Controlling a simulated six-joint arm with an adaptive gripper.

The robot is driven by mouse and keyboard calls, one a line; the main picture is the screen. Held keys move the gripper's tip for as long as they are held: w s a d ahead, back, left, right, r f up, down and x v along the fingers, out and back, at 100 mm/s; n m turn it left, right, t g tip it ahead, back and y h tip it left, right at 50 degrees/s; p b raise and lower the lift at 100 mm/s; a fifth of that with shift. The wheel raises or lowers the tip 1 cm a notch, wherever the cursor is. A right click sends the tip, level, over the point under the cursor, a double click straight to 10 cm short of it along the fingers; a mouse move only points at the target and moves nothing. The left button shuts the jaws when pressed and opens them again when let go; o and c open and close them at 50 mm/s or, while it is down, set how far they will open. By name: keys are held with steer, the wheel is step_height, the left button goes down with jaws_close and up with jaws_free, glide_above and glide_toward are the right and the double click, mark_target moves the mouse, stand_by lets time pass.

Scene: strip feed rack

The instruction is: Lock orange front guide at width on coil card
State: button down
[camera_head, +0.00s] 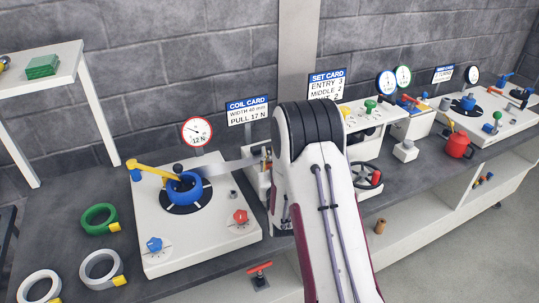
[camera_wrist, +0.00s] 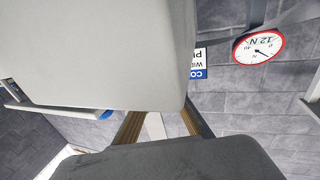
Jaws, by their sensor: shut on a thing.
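My gripper (camera_wrist: 158,124) shows in the wrist view as two broad grey fingers, one above and one below. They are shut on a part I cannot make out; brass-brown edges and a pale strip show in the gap. In the head view my arm hides the gripper. The coil card (camera_head: 247,111) stands on the back wall side; it reads a width that looks like 40 mm and pull 17 N. It also shows upside down in the wrist view (camera_wrist: 199,63), partly covered by a finger. I cannot pick out the orange front guide.
A white plate with a blue coil (camera_head: 186,189), yellow lever (camera_head: 152,168), blue knob (camera_head: 154,244) and red knob (camera_head: 240,217) lies left of my arm. A dial marked 12 N (camera_head: 197,132) stands behind.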

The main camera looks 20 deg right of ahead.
steer(key=shift+m+g+h, duration=0.3)
steer(key=shift+m+h, duration=0.3)
steer(key=shift+h, duration=0.3)
steer(key=c, duration=2.2)
jaws_free()
steer(key=shift+c, duration=0.2)
steer(key=shift+s, duration=0.1)
steer(key=v, duration=1.1)
steer(key=shift+s+a, duration=0.25)
steer(key=shift+s, duration=0.1)
